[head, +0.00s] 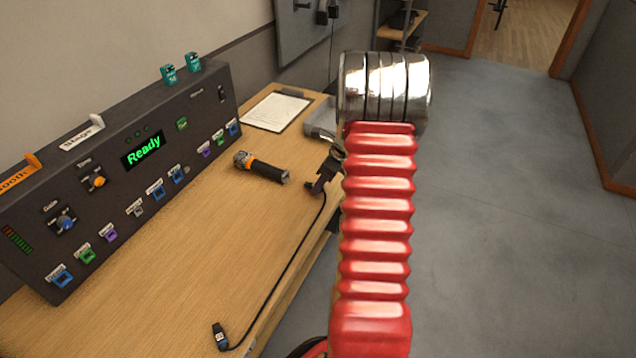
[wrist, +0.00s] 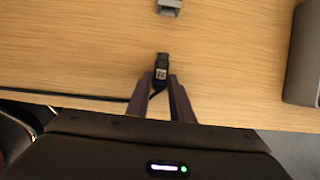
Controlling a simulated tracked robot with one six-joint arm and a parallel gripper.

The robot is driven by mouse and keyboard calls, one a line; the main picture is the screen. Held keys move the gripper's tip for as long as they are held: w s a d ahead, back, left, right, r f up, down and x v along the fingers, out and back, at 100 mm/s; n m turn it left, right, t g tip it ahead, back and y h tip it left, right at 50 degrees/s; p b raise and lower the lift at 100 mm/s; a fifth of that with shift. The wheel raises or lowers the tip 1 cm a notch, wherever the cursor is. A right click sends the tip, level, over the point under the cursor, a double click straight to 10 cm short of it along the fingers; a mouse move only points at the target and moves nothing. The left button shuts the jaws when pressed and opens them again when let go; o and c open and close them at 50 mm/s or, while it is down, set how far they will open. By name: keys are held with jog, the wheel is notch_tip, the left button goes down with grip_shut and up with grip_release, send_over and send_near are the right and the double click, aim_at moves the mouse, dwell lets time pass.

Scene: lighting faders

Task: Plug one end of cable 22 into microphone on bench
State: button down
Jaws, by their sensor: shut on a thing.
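The microphone (head: 262,167) lies on the bench, dark with an orange band, its head to the left and its tail toward my gripper. A grey end that looks like its tail shows at the top of the wrist view (wrist: 169,6). My gripper (head: 318,184) is shut on one plug of a black cable; the plug (wrist: 161,64) sticks out between the fingertips (wrist: 161,82), with a small white label too small to read surely. The plug points at the grey end with a gap between. The cable's other plug (head: 219,336) lies at the bench's front.
A lighting console (head: 120,165) with a "Ready" display and several coloured ports stands along the wall. A clipboard (head: 277,110) lies behind the microphone. Bare wood (head: 215,220) lies between.

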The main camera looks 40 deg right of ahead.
aim_at(313, 184)
jog(key=shift+w+a, duration=0.15)
jog(key=shift+w+a, duration=0.3)
jog(key=shift+w, duration=0.5)
jog(key=shift+w+a, duration=0.25)
jog(key=shift+w, duration=0.6)
jog(key=shift+w+a, duration=0.3)
jog(key=shift+w, duration=0.5)
jog(key=shift+w+a+r, duration=0.1)
jog(key=shift+w+a, duration=0.1)
jog(key=shift+w, duration=0.4)
jog(key=shift+w+a, duration=0.2)
jog(key=shift+w, duration=0.35)
dwell(1.5)
dwell(0.4)
jog(key=c, duration=1.5)
grip_release()
jog(key=v, duration=1.3)
jog(key=shift+s+d+r, duration=0.1)
jog(key=shift+d+r, duration=0.05)
jog(key=shift+r, duration=0.15)
